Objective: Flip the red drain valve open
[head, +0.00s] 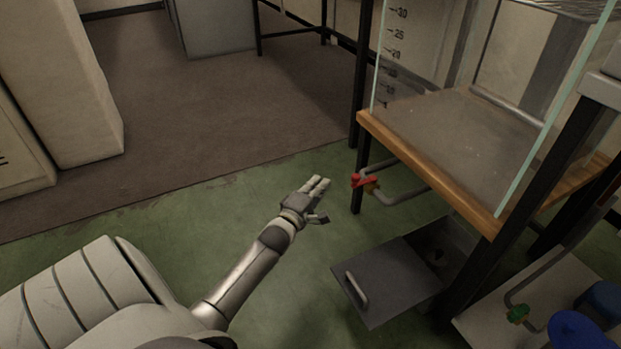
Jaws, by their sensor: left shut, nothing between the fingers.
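My right gripper is not in view.
The glass tank (450,125) rests on a wooden-edged stand with dark legs. Below it is an open grey box with a handled lid (385,285). Green floor left of the stand is clear.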

